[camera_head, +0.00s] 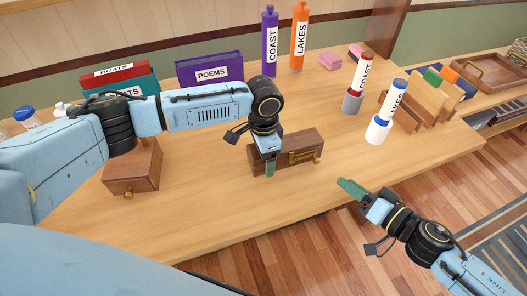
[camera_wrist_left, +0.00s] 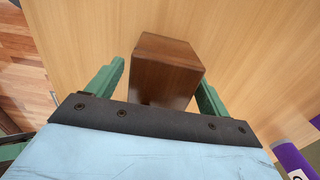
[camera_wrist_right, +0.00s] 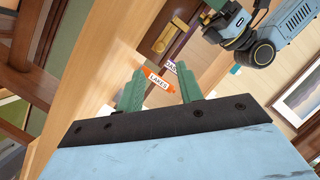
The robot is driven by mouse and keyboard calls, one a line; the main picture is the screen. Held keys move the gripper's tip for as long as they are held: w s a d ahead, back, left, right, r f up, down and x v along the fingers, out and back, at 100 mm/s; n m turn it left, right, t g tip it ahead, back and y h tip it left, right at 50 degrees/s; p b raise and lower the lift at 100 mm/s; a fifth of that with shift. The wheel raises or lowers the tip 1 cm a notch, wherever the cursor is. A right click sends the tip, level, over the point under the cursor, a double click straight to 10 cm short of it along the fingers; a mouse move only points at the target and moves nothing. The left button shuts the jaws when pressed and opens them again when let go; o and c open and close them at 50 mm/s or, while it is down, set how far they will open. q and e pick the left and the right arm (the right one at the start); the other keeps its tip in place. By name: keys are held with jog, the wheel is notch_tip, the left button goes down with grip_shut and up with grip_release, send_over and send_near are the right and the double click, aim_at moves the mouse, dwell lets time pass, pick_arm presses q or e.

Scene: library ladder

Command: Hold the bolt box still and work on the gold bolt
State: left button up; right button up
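The brown wooden bolt box (camera_head: 287,153) stands on the table in the head view, with the gold bolt (camera_head: 305,157) across its front. My left gripper (camera_head: 268,160) points down at the box's left end. In the left wrist view the box (camera_wrist_left: 168,70) lies between the two spread fingers, with a visible gap on the left side. My right gripper (camera_head: 352,188) is right of the box, apart from it, near the table's front edge. In the right wrist view its fingers are open and empty, and the gold bolt (camera_wrist_right: 165,40) shows on the box beyond them.
Another wooden box (camera_head: 133,167) with a gold knob sits under my left arm. Books (camera_head: 210,72), purple and orange bottles (camera_head: 299,38), two smaller labelled bottles in holders (camera_head: 378,131) and a wooden rack (camera_head: 425,100) stand behind. The front table strip is clear.

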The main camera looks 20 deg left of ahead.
pick_arm(q)
jog(key=c, duration=1.2)
pick_arm(e)
jog(key=c, duration=0.7)
jog(key=shift+s+a+r+t, duration=0.1)
jog(key=shift+a+r+t, duration=0.1)
jog(key=shift+r+t, duration=0.1)
grip_shut()
jog(key=shift+s+d+r+m+t+h, duration=0.3)
jog(key=shift+r+m+t+h, duration=0.35)
jog(key=shift+m, duration=0.2)
jog(key=shift+s+d+r+m+t+h, duration=0.3)
jog(key=shift+r+m+t+h, duration=0.25)
jog(key=shift+m+t+h, duration=0.3)
jog(key=shift+s+d+r+m+t+h, duration=0.3)
jog(key=shift+r+m+t+h, duration=0.25)
jog(key=shift+m, duration=0.35)
